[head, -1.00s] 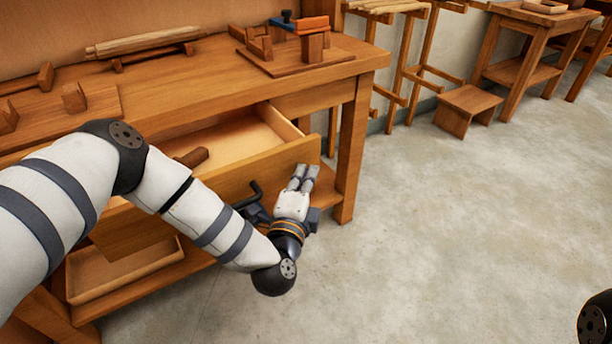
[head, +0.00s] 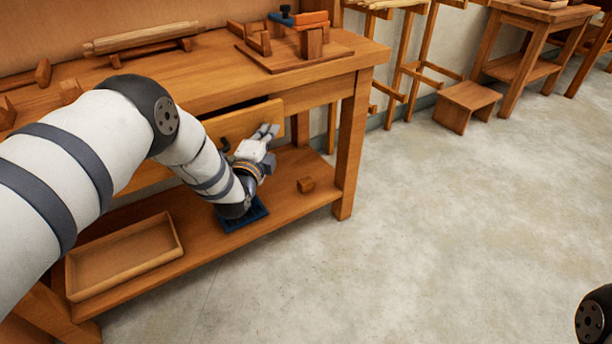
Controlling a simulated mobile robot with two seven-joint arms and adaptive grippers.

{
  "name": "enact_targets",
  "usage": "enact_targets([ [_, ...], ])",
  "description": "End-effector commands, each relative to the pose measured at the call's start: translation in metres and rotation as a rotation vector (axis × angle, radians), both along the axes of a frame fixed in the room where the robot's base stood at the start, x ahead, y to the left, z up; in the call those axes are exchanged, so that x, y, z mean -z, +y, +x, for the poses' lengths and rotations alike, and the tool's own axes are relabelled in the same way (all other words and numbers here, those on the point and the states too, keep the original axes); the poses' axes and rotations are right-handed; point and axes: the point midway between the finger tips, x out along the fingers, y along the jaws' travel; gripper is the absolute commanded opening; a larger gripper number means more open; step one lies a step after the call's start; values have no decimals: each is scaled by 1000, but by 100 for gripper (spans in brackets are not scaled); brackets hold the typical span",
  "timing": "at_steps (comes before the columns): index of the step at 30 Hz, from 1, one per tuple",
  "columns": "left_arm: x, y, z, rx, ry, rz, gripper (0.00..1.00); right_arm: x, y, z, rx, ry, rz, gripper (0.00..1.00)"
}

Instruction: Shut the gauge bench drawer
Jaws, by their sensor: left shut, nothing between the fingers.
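The gauge bench (head: 215,66) is a wooden workbench along the wall on the left. Its drawer (head: 240,118) shows as a plain wooden front standing slightly out from the frame, with a narrow dark gap above it. My arm hides the left part of the front and most of the handle. My left gripper (head: 267,131) is shut and empty, its fingertips at the right part of the drawer front, seemingly against it. My right gripper is out of view; only a dark part of my right arm shows at the lower right edge.
A wooden jig (head: 298,50) stands on the bench top. A step stool (head: 466,107) stands farther right. The floor in front is clear.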

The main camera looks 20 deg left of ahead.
Motion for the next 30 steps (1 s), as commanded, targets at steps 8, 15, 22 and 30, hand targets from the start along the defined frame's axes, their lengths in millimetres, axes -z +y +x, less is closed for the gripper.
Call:
enact_targets([
  [8, 4, 33, 25, 0, 3, 1, 0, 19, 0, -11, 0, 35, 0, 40],
  [15, 1, 44, 34, 0, 1, 0, 0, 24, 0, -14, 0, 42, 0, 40],
  [22, -1, 46, 36, -2, -1, 0, 0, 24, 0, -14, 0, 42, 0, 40],
  [30, -2, 47, 36, -4, -4, 0, 0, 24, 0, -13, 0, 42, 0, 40],
])
